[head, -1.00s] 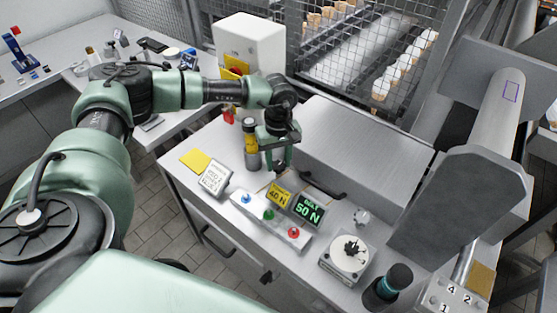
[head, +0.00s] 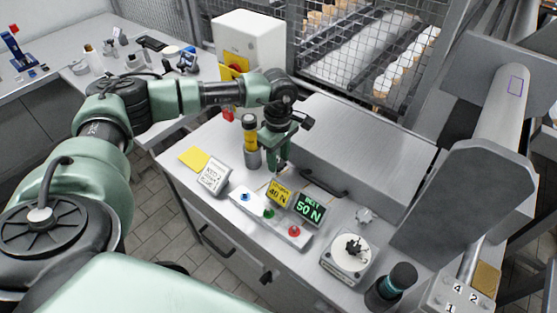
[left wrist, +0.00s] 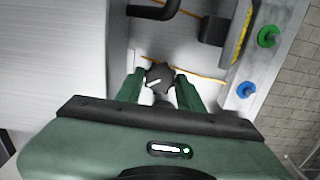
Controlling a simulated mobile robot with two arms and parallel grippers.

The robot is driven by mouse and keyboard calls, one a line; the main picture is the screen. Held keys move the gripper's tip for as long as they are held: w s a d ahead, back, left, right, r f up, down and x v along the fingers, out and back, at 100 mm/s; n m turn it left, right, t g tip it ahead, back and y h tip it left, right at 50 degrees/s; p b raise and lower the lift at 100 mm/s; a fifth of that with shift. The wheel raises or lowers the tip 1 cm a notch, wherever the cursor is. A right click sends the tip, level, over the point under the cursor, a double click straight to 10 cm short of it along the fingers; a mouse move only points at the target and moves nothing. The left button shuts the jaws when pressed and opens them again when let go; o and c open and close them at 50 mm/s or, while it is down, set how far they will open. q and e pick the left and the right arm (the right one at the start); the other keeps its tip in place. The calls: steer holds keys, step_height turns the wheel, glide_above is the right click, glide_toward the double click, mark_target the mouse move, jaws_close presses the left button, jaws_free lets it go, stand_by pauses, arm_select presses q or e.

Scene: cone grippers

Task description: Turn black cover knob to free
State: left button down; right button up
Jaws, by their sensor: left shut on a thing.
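The black cover knob (left wrist: 158,74) shows in the left wrist view as a small dark knob with a white mark, between the fingertips of my left gripper (left wrist: 160,84). The green fingers are shut on it from both sides. In the head view my left gripper (head: 279,163) points down at the bench top beside the large grey cover (head: 365,140), and it hides the knob there. My right gripper is not in view.
A black handle (head: 325,184) lies close to the gripper, with a yellow display (head: 279,193) and a green display (head: 309,208) in front. A yellow-and-black cylinder (head: 250,140) stands just left of the gripper. A button strip (head: 270,217) lies nearer.

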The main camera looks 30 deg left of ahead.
mark_target(279, 162)
arm_select(q)
steer(key=n+b, duration=0.1)
steer(key=n, duration=0.5)
steer(key=shift+n+b, duration=0.3)
steer(key=shift+b, duration=0.1)
steer(key=n+b, duration=0.1)
steer(key=n, duration=0.3)
steer(key=shift+r+n, duration=0.1)
steer(key=shift+n, duration=0.3)
steer(key=shift+w, duration=0.1)
steer(key=c, duration=0.9)
jaws_free()
step_height(279, 162, up, 8)
steer(key=shift+f+b, duration=0.1)
steer(key=shift+b, duration=0.4)
